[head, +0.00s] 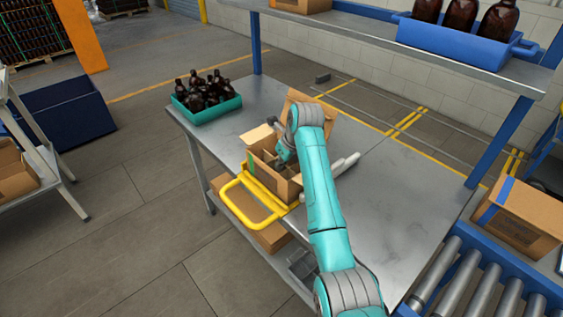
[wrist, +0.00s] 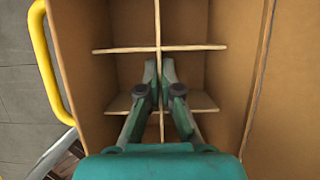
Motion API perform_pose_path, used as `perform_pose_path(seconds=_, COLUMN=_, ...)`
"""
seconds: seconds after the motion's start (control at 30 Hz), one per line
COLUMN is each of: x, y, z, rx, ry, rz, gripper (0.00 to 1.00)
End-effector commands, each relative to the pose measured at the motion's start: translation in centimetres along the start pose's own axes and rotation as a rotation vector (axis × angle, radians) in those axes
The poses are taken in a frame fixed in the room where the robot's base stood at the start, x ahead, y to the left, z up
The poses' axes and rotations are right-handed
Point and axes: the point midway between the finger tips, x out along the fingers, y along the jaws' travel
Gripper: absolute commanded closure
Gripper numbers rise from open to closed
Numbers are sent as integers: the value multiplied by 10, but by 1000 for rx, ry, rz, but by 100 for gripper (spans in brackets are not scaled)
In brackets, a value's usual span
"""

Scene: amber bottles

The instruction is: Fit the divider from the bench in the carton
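The open carton (head: 287,188) stands on the steel bench (head: 385,205) with its flaps up. The cardboard divider (wrist: 120,49) is inside the carton walls in the wrist view, with one long strip crossed by shorter strips. My gripper (wrist: 159,68) points down into the carton. Its two fingers are closed together on the divider's long middle strip, one finger on each side. In the head view my arm hides part of the carton. I cannot tell whether the divider rests on the carton floor.
A yellow tubular frame (head: 233,206) is at the carton's front left. A teal tray (head: 225,106) of brown bottles stands at the bench's far left. A shelf overhead holds a blue bin (head: 450,43) with bottles. Pale cylinders (head: 345,164) lie right of the carton. The bench's right part is clear.

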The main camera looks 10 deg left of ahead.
Motion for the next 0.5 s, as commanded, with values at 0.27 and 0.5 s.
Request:
perform_pose_path(seconds=0.27, x=0, y=0, z=0, rx=0, ry=0, rz=0, gripper=100)
perform_pose_path(seconds=0.5, x=0, y=0, z=0, rx=0, ry=0, rz=0, gripper=65)
